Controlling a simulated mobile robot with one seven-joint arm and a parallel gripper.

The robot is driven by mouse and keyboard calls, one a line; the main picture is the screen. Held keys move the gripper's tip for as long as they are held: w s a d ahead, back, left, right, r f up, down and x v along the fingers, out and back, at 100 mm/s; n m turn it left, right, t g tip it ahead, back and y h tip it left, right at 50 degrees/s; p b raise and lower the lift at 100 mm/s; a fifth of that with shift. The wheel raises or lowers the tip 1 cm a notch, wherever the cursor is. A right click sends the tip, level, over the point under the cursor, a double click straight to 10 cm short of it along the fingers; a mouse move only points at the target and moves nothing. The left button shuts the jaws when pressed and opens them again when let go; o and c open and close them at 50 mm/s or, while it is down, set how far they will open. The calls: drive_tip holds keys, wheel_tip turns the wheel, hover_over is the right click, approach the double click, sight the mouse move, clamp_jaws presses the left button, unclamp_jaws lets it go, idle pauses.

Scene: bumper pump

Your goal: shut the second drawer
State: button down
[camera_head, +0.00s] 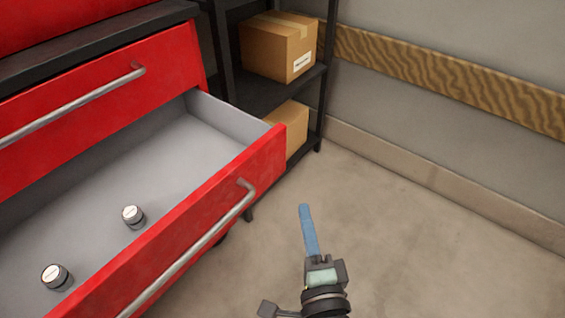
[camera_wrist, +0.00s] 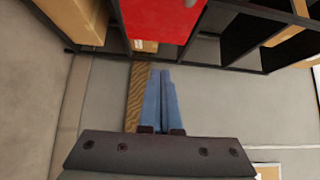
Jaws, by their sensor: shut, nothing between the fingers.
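A red tool chest fills the left of the head view. Its second drawer (camera_head: 205,225) stands open, with a grey bar handle (camera_head: 195,250) on its front. The drawer above (camera_head: 110,95) looks pushed in. My gripper (camera_head: 305,208) is shut and empty, with blue fingers together, to the right of the open drawer's front and apart from it. In the wrist view my gripper (camera_wrist: 161,75) points toward a red panel (camera_wrist: 160,18).
A black shelf unit (camera_head: 262,90) behind the drawer holds a cardboard box (camera_head: 277,47) above and another box (camera_head: 291,125) below. A wall with a wooden strip (camera_head: 430,72) runs along the right. The floor (camera_head: 420,250) right of the drawer is clear.

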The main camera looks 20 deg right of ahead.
approach(279, 157)
drive_tip(key=w+d, duration=0.3)
drive_tip(key=shift+w+a+r+p, duration=0.1)
drive_tip(key=shift+w+a+p, duration=0.45)
drive_tip(key=shift+w, duration=0.15)
drive_tip(key=shift+w+a+r+p, duration=0.1)
drive_tip(key=shift+w+a+p, duration=0.45)
drive_tip(key=shift+w, duration=0.2)
drive_tip(key=shift+w+f, duration=0.1)
